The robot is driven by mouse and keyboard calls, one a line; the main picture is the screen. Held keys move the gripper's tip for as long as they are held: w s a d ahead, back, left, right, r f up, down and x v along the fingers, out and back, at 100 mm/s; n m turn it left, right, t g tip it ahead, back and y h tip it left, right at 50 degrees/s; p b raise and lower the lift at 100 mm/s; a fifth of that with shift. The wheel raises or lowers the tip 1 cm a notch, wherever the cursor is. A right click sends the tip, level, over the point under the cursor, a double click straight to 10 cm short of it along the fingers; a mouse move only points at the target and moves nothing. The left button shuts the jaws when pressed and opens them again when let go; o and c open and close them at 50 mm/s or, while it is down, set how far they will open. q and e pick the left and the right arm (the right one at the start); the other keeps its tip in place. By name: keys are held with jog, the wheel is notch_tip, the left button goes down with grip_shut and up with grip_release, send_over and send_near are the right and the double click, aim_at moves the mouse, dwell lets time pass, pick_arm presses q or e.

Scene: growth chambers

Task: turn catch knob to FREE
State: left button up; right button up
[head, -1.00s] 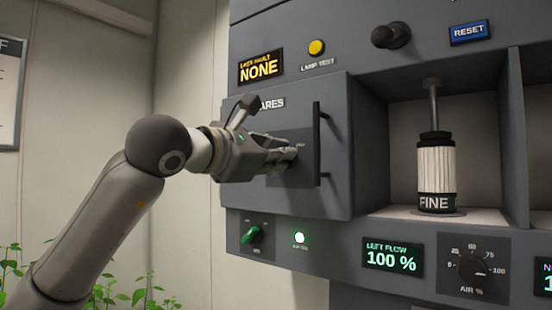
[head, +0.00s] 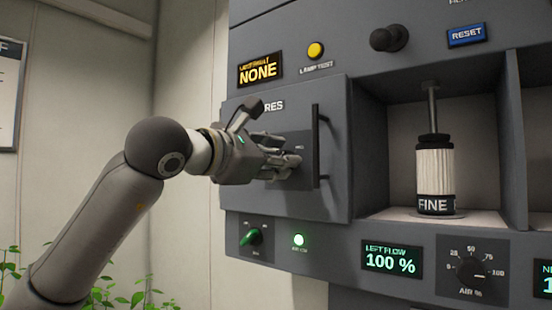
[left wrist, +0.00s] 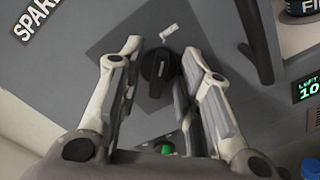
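The catch knob (left wrist: 158,74) is a black round knob with a raised grip bar, on a darker plate of the grey SPARES door (head: 335,195). In the left wrist view its bar runs roughly up and down the picture, its upper end towards a small pale label (left wrist: 168,32) too blurred to read. My left gripper (left wrist: 162,50) is open, one finger on each side of the knob, with visible gaps. In the head view the left gripper (head: 286,158) is at the door and hides the knob. My right gripper is not in view.
A black vertical door handle (head: 317,146) stands just right of the left gripper. Below the door are a green switch (head: 250,237) and a lit green lamp (head: 299,240). An open bay with a white ribbed cartridge (head: 435,172) marked FINE is to the right.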

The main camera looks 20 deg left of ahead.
pick_arm(q)
jog(key=v, duration=1.2)
dwell(0.3)
